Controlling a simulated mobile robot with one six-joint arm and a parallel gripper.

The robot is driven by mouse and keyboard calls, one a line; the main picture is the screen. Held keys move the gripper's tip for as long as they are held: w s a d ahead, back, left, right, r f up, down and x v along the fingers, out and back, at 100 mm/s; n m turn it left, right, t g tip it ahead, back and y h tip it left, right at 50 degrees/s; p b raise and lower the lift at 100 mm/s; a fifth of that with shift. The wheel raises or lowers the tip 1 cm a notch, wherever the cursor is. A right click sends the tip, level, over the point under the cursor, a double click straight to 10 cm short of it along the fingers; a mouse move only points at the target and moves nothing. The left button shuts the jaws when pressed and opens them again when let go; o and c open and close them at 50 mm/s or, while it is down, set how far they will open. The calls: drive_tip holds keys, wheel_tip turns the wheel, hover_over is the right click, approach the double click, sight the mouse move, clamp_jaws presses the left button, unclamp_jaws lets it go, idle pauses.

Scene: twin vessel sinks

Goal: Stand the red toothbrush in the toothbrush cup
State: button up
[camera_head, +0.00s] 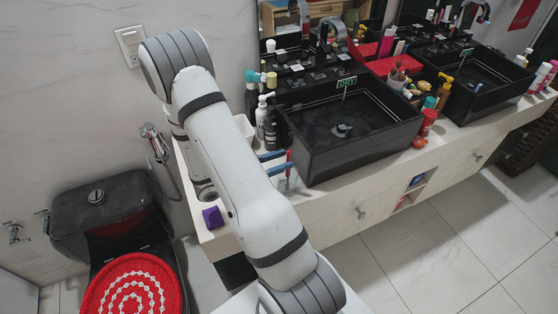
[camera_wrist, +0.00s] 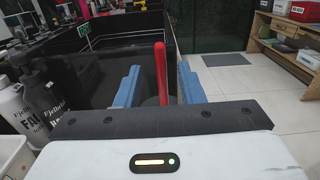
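The red toothbrush (camera_head: 289,157) stands about upright by the front left corner of the left black sink. In the wrist view the red toothbrush (camera_wrist: 160,73) rises between the two blue fingers of my gripper (camera_wrist: 158,88), with a gap on each side. My gripper (camera_head: 276,163) is open, and its fingers show at the toothbrush in the head view. A clear, glass-like shape (camera_head: 290,184), possibly the toothbrush cup, shows below the toothbrush. Its outline is faint, and I cannot tell whether the brush's lower end is inside it.
Dark and white pump bottles (camera_head: 265,110) stand left of the left sink (camera_head: 345,125); bottles also show close at the left in the wrist view (camera_wrist: 40,95). A purple block (camera_head: 212,217) lies at the counter's left end. A toilet (camera_head: 105,205) stands left of the counter.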

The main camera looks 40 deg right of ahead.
drive_tip(key=b+v, duration=0.1)
drive_tip(key=v, duration=0.7)
drive_tip(key=shift+d, duration=0.1)
idle(0.8)
drive_tip(key=s+a+r+m+t+y, duration=0.3)
drive_tip(key=s+a+r+m+y, duration=0.1)
drive_tip(key=a+r+m+y, duration=0.2)
drive_tip(key=s+a+r+m+t+y, duration=0.3)
drive_tip(key=s+a+r+m+y, duration=0.2)
drive_tip(key=a+r+m+y, duration=0.2)
wheel_tip(320, 180, up, 3)
drive_tip(key=m+y, duration=0.2)
drive_tip(key=y, duration=0.2)
drive_tip(key=shift+s+t+y, duration=0.3)
drive_tip(key=shift+s+t, duration=0.05)
drive_tip(key=shift+t, duration=0.05)
